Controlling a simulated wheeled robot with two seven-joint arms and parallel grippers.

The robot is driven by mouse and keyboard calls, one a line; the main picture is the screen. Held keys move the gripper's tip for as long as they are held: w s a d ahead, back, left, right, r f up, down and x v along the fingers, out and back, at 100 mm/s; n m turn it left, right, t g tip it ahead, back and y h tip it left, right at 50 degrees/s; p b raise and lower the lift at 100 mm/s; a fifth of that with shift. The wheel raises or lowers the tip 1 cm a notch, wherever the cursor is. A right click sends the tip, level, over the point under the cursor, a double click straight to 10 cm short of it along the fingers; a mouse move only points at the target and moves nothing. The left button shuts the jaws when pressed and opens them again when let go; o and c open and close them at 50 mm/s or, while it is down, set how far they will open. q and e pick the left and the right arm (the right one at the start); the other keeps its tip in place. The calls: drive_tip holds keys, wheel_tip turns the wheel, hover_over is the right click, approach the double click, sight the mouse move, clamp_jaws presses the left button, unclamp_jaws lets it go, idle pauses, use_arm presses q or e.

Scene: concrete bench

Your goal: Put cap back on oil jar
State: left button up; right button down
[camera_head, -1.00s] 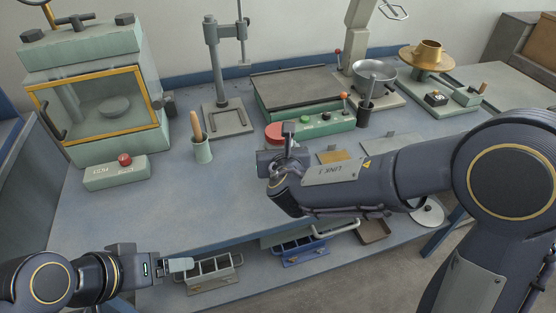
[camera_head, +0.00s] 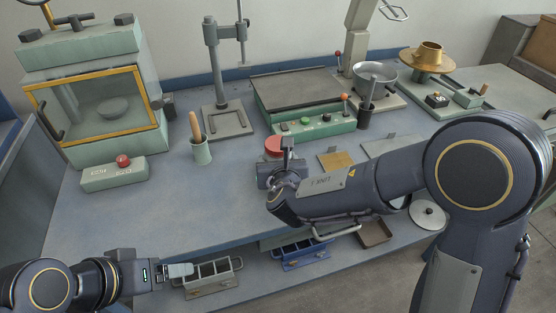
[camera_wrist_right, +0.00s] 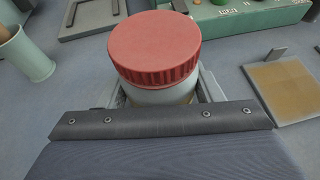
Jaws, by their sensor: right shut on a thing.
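The jar (camera_wrist_right: 160,96) has a pale, see-through body with a little amber at its bottom. The broad red ribbed cap (camera_wrist_right: 155,50) sits on top of it and looks level; whether it is fully tightened I cannot tell. In the head view the red cap (camera_head: 273,146) shows just beyond my right gripper (camera_head: 284,170). In the wrist view the fingers of my right gripper (camera_wrist_right: 160,92) are shut on the jar's body, below the cap. My left gripper (camera_head: 178,270) is low at the front left, away from the jar; its finger gap is unclear.
A green cup with a wooden-handled tool (camera_head: 202,152) stands left of the jar. A green button panel (camera_head: 315,122) lies behind it, and a tan square plate (camera_head: 336,159) to its right. A white lidded thing (camera_head: 428,213) is at right. The bench's left middle is clear.

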drive_tip(key=shift+c, duration=2)
unclamp_jaws()
drive_tip(key=shift+r+p, duration=0.25)
drive_tip(key=shift+p, duration=0.2)
drive_tip(key=v, duration=1.2)
drive_tip(key=shift+f+p, duration=0.15)
drive_tip(key=shift+p, duration=0.15)
